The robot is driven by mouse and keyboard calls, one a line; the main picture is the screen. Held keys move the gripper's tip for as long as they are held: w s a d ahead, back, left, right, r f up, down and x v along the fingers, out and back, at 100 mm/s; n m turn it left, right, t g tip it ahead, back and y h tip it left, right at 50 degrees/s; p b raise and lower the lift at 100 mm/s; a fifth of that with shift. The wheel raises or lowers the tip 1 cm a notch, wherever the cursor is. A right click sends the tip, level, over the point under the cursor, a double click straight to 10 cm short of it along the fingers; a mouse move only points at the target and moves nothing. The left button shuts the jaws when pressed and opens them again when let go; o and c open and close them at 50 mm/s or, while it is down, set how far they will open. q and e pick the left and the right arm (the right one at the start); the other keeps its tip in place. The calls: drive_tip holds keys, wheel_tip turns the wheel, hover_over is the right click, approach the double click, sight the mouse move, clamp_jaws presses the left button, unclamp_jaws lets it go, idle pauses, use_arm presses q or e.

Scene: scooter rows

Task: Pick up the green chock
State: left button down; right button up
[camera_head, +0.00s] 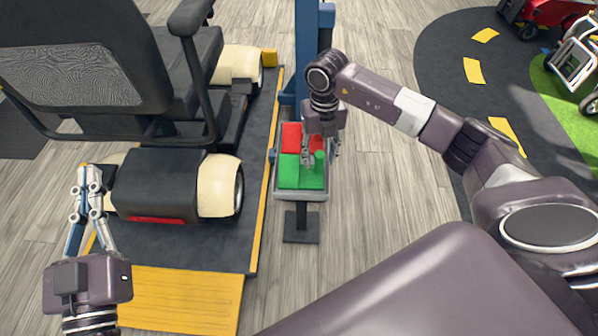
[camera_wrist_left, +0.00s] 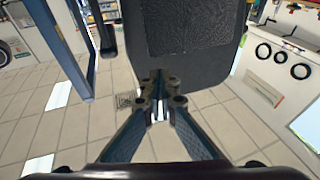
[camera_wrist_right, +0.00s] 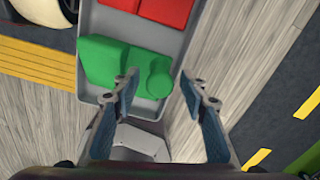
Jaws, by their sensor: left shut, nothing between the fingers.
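The green chock (camera_head: 311,181) lies in a grey tray (camera_head: 300,196) on a stand, in the middle of the head view. It shows as two green parts side by side; I cannot tell if they are separate. The right part has a round upright knob (camera_wrist_right: 159,76). My right gripper (camera_head: 321,156) is over the tray, open and empty. In the right wrist view its fingertips (camera_wrist_right: 160,82) are apart, one on each side of the knob in the picture. My left gripper (camera_head: 91,172) is shut and empty, beside the scooter at the left.
Red pieces (camera_head: 291,135) lie in the tray's far half. A blue post (camera_head: 306,50) stands behind it. A black and cream scooter (camera_head: 160,184) stands on a dark mat with a yellow ramp (camera_head: 185,300) to the left. Open wooden floor lies to the tray's right.

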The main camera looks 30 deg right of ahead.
drive_tip(key=shift+f, duration=0.3)
clamp_jaws()
drive_tip(key=shift+r, duration=0.15)
idle(0.3)
